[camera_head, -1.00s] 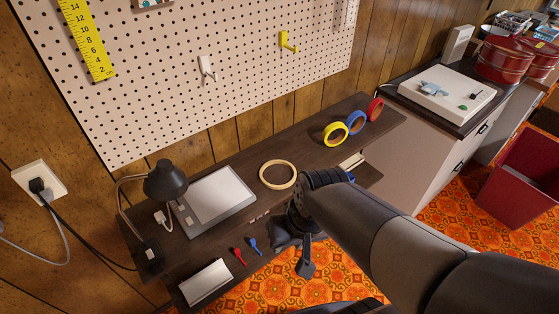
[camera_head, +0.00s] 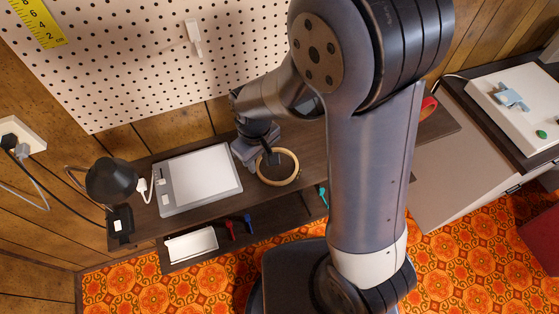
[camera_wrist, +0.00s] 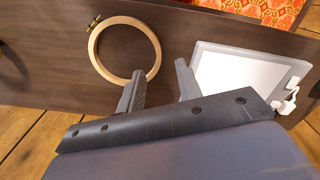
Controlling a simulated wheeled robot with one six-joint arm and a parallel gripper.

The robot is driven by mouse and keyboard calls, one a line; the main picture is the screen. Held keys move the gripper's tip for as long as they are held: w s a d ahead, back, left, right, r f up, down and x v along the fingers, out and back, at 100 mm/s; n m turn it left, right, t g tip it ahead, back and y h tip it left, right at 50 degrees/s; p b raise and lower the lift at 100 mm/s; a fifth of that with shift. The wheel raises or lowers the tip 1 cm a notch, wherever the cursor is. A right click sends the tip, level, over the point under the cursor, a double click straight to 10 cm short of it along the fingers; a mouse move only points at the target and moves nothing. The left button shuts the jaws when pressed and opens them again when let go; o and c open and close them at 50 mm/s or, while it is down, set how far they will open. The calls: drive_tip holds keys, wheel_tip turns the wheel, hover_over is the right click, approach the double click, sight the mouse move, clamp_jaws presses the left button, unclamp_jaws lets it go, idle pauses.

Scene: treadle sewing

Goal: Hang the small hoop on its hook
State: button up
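The small hoop is a light wooden ring (camera_head: 278,184) lying on the dark brown tabletop. It also shows in the wrist view (camera_wrist: 92,50), with a brass screw at its upper left. My gripper (camera_head: 262,155) is just above the table at the hoop's left rim. In the wrist view my gripper (camera_wrist: 160,78) is open, with nothing between its fingers. One finger overlaps the hoop's lower right rim in that view; I cannot tell whether it touches. A white hook (camera_head: 193,37) is on the pegboard (camera_head: 120,60). The yellow hook is hidden behind my arm.
A pale flat panel (camera_head: 197,180) lies left of the hoop, beside a black lamp (camera_head: 112,182). Below the tabletop is a tray holding a white block (camera_head: 190,245) and small coloured items. A red tape roll (camera_head: 428,107) partly shows behind my arm.

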sight(262, 178)
drive_tip(key=shift+d+f+p, duration=0.15)
drive_tip(key=shift+f+p, duration=0.1)
drive_tip(key=shift+f, duration=1.7)
drive_tip(key=shift+d+f+p, duration=0.1)
drive_tip(key=shift+f+p, duration=0.15)
drive_tip(key=shift+f, duration=1.7)
drive_tip(key=shift+c, duration=0.2)
clamp_jaws()
